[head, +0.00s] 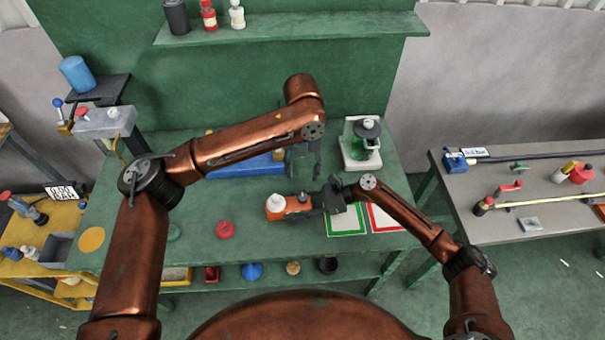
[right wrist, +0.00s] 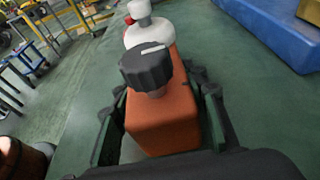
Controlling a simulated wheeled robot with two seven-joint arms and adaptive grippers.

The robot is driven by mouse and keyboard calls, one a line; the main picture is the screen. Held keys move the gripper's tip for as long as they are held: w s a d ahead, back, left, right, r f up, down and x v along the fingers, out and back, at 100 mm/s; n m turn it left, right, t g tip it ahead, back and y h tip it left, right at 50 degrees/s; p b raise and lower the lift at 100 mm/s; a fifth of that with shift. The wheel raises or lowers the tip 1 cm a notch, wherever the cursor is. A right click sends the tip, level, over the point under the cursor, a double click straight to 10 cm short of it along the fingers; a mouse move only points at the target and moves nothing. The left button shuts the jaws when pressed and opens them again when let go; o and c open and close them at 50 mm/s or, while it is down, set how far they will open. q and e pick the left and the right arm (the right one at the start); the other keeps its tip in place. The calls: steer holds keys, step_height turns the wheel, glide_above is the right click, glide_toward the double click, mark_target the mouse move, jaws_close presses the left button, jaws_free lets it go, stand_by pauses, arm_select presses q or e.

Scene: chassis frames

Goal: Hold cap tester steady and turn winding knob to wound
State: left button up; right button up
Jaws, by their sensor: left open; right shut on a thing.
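The cap tester (head: 291,205) is an orange block on the green bench, with a white domed part at one end. In the right wrist view the cap tester (right wrist: 162,125) carries a ribbed black knob (right wrist: 146,66) with a white line across its top. My right gripper (head: 318,203) is shut on the orange body, one finger on each side; it also shows in the right wrist view (right wrist: 160,128). My left gripper (head: 303,172) is open and points down just behind and above the tester, apart from it. Its fingertips are small and dark here.
A blue tray (head: 245,166) lies behind the tester, partly hidden by my left arm. A green device on a white base (head: 362,162) stands at the back right. Green-framed (head: 346,222) and red-framed (head: 384,219) mats lie at right. A red round piece (head: 225,229) lies at left.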

steer(key=o, duration=0.9)
steer(key=shift+o, duration=0.2)
